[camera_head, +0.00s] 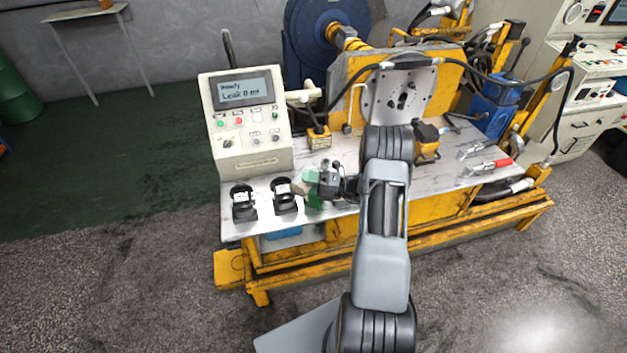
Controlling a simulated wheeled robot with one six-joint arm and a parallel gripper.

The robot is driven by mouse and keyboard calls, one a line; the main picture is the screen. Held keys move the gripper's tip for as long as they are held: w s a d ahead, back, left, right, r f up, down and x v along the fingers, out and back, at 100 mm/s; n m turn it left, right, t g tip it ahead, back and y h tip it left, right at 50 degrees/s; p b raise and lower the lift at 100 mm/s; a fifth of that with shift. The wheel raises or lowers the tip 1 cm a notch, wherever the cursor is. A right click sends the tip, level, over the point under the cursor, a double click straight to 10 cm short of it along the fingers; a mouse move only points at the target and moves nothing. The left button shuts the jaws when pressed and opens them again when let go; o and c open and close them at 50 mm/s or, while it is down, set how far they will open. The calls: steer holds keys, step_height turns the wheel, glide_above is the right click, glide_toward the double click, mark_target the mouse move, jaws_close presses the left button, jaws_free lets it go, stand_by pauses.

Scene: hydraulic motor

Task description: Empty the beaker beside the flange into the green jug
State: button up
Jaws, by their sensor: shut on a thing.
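My gripper (325,181) is over the front of the bench, left of my arm. It is shut on a small pale vessel (311,175), which looks like the beaker; its outline is partly hidden by the gripper. A darker green thing (314,201), which looks like the green jug, shows just below and close against it. I cannot tell whether the two touch, or whether there is liquid. The flange looks to be the grey metal plate (385,112) on the yellow block at the back of the bench; my arm covers the bench in front of it.
A control box (246,143) reading "Ready, Leak 0 ml" stands at the left of the bench (233,230). Two black holders (243,204) (284,196) stand left of the green thing. A yellow-black block (318,139) is behind my gripper.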

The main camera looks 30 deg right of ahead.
steer(key=shift+w+d+r+m+t+y+p, duration=0.15)
steer(key=shift+m+t+p, duration=0.15)
steer(key=shift+m, duration=0.35)
steer(key=shift+s+f+m+t+y+p, duration=0.15)
steer(key=shift+m+p, duration=0.1)
steer(key=shift+m, duration=0.35)
steer(key=shift+w+d+r+m+t+y+p, duration=0.15)
steer(key=shift+m+t+p, duration=0.15)
steer(key=shift+m, duration=0.35)
stand_by(0.9)
steer(key=shift+w, duration=0.1)
stand_by(0.4)
steer(key=n, duration=0.1)
steer(key=n+g, duration=0.1)
steer(key=n, duration=0.1)
steer(key=n+g+h, duration=0.1)
steer(key=n, duration=0.1)
steer(key=shift+s+a, duration=0.3)
steer(key=shift+a, duration=0.05)
steer(key=n+h, duration=0.1)
steer(key=n, duration=0.3)
steer(key=shift+a+g+h, duration=0.1)
steer(key=shift+g+h, duration=0.25)
steer(key=r+n+h, duration=0.2)
steer(key=n, duration=0.1)
steer(key=shift+w+d, duration=0.1)
steer(key=shift+d, duration=0.1)
